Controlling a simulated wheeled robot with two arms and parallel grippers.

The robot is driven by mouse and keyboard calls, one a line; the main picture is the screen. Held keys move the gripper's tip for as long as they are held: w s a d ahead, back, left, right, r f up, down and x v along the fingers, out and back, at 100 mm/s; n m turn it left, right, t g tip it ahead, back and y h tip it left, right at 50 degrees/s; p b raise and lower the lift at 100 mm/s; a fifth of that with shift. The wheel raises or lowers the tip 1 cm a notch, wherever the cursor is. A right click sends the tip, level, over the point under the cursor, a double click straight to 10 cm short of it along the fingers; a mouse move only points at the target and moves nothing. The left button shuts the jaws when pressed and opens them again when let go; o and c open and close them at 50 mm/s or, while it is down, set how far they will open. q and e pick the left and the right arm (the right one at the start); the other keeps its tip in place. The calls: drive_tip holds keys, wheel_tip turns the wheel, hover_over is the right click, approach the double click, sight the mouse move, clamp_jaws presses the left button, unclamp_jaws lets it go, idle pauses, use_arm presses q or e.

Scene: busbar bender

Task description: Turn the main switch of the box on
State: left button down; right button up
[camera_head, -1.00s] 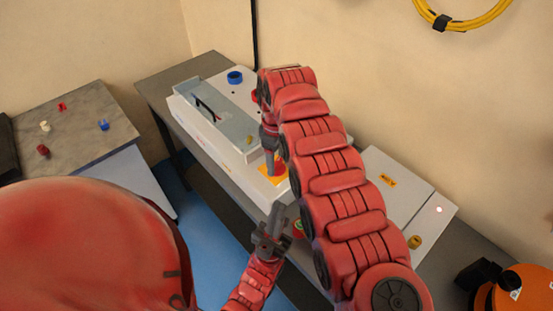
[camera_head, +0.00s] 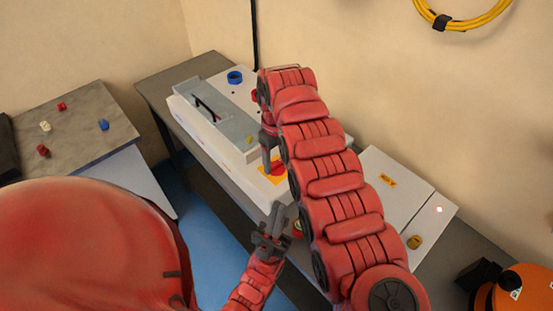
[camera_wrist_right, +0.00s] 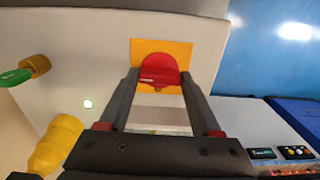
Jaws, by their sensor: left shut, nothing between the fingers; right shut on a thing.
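The main switch is a red knob (camera_head: 278,168) on a yellow square plate (camera_head: 265,179), on the white box (camera_head: 234,167). In the right wrist view the red knob (camera_wrist_right: 158,66) sits on its yellow plate (camera_wrist_right: 187,48). My right gripper (camera_wrist_right: 160,80) is shut on the knob, one finger on each side. In the head view the right gripper (camera_head: 268,162) reaches down to the knob, and my right arm covers part of the box. My left gripper (camera_head: 276,214) is shut and empty, below and apart from the switch.
A blue ring-shaped part (camera_head: 235,77) stands on the box's far end. A side table (camera_head: 80,125) at left holds several small coloured parts. A white panel (camera_head: 395,185) lies to the right. An orange object (camera_head: 510,287) is at the lower right.

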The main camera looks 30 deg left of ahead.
sight(277, 162)
drive_tip(key=o, duration=1.4)
drive_tip(key=shift+r+p, duration=0.35)
drive_tip(key=shift+r, duration=0.6)
wheel_tip(277, 162, up, 2)
drive_tip(key=shift+r+p, duration=0.1)
drive_tip(key=shift+p, duration=0.55)
wheel_tip(277, 162, up, 13)
drive_tip(key=p, duration=1.3)
drive_tip(key=shift+r, duration=0.2)
drive_tip(key=shift+f, duration=0.1)
